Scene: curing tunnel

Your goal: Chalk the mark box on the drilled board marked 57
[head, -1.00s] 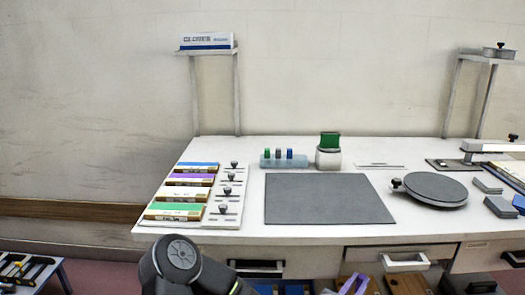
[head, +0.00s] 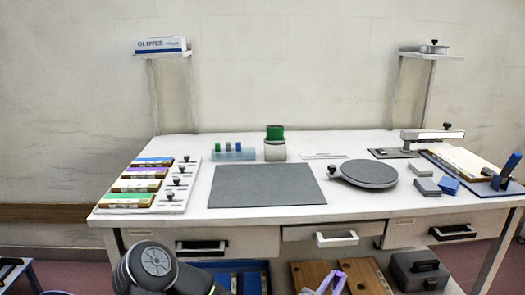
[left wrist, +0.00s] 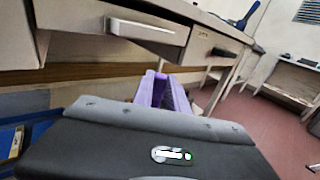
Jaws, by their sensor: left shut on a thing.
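My left gripper (head: 330,284), with purple fingers, is low in front of the bench, below the middle drawer. It also shows in the left wrist view (left wrist: 165,92). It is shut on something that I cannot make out. Two brown boards with dark spots, one left (head: 311,276) and one right (head: 362,275), lie below the bench near it. I can read no 57 and see no mark box. A pale blue holder (head: 233,156) with three coloured sticks stands at the back of the bench. A light wooden board (head: 462,161) lies at the right end. My right gripper is out of view.
A grey mat (head: 268,184) lies bare on the bench. A round grey turntable (head: 369,174) stands right of it. Several colour-striped blocks fill the left rack (head: 170,199). White drawer handle (head: 337,239) sticks out above the gripper; a grey box (head: 418,271) stands low on the right.

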